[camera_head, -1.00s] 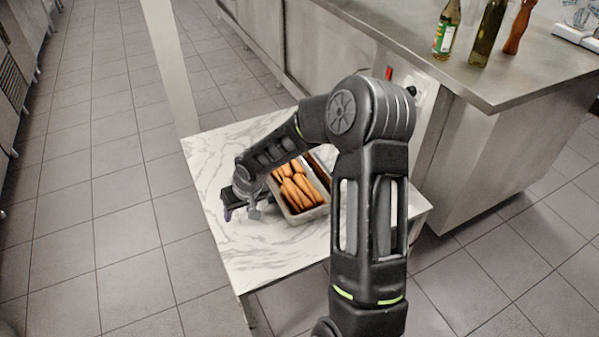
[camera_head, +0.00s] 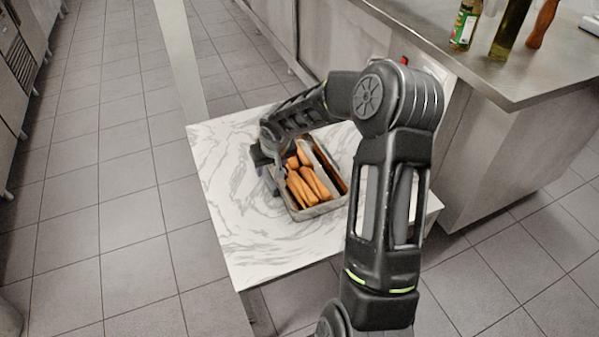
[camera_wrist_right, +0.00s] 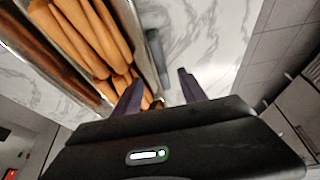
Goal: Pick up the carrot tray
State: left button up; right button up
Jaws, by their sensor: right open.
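The carrot tray (camera_head: 318,211) is a grey metal container with several orange carrots (camera_head: 308,186) in one compartment and a dark, mostly empty-looking compartment beside it. It stands on a small marble-topped table (camera_head: 237,222). My right gripper (camera_head: 272,172) is at the tray's left side, partly hidden by its own wrist. In the right wrist view my right gripper (camera_wrist_right: 160,88) is open. One finger is over the carrot side of the tray's wall (camera_wrist_right: 146,55) and the other is outside it, above the marble. I cannot tell whether either finger touches the wall. My left gripper is not in view.
A steel counter (camera_head: 480,65) stands behind and right of the table, with bottles (camera_head: 510,28) and a wooden mill (camera_head: 542,24) on it. A pale post (camera_head: 181,65) rises behind the table. The table's left and front are bare, with open tiled floor around.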

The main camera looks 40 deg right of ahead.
aim_at(269, 174)
jog(key=shift+x, duration=2.55)
jog(key=shift+f+b, duration=0.25)
jog(key=shift+b, duration=0.25)
grip_shut()
dwell(0.5)
jog(key=shift+w+r, duration=0.1)
